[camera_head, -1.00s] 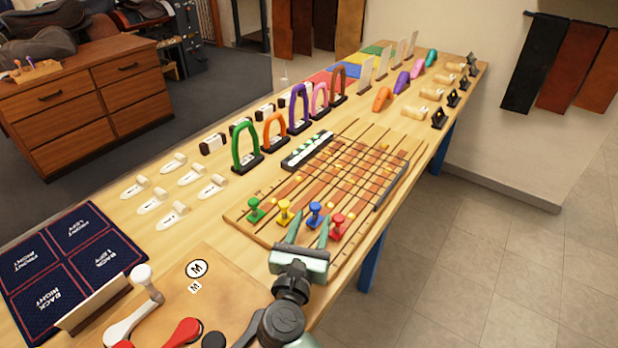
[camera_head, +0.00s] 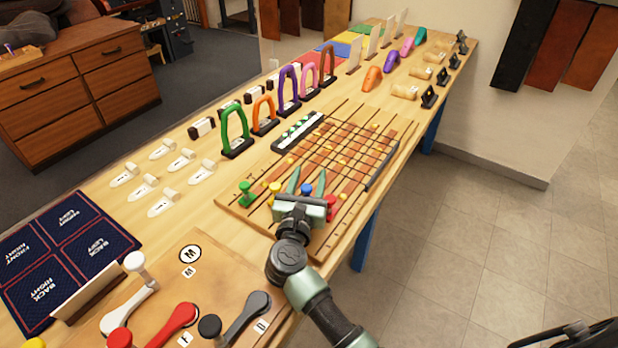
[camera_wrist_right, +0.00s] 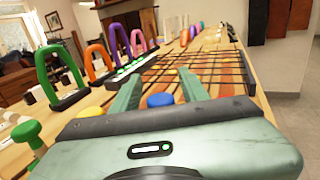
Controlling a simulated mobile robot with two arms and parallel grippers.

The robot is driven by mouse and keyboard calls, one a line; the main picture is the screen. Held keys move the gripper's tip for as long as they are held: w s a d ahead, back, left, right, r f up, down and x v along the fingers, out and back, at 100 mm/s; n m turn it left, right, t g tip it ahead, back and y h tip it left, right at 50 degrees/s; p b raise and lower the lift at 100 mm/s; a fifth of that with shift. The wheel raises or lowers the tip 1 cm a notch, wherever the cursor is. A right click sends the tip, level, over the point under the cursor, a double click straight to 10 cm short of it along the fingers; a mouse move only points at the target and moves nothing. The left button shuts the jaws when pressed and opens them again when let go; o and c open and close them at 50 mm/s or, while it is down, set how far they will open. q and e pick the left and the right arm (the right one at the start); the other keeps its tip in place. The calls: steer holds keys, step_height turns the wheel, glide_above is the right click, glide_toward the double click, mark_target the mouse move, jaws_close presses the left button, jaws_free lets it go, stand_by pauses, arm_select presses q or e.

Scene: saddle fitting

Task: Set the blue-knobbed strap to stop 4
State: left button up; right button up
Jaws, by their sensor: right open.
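The strap board (camera_head: 232,200) lies on the bench, with brown straps running away from a row of coloured knobs under a dark grid. The blue knob (camera_head: 306,188) lies between the fingers of my right gripper (camera_head: 307,180). The gripper is open, with one finger on either side. In the wrist view the blue knob (camera_wrist_right: 160,100) shows low between the open fingers (camera_wrist_right: 161,80); I cannot tell whether either touches it. Its strap is partly hidden, and I cannot read the stop marks. My left gripper is not in view.
A green knob (camera_head: 245,188) and a yellow knob (camera_head: 274,188) stand left of the gripper. A red knob (camera_head: 331,203) is close on its right, partly hidden. A white-topped strip (camera_head: 297,131) and coloured arches, including a green one (camera_head: 236,130), stand behind.

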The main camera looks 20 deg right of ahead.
jaws_close()
stand_by(1.3)
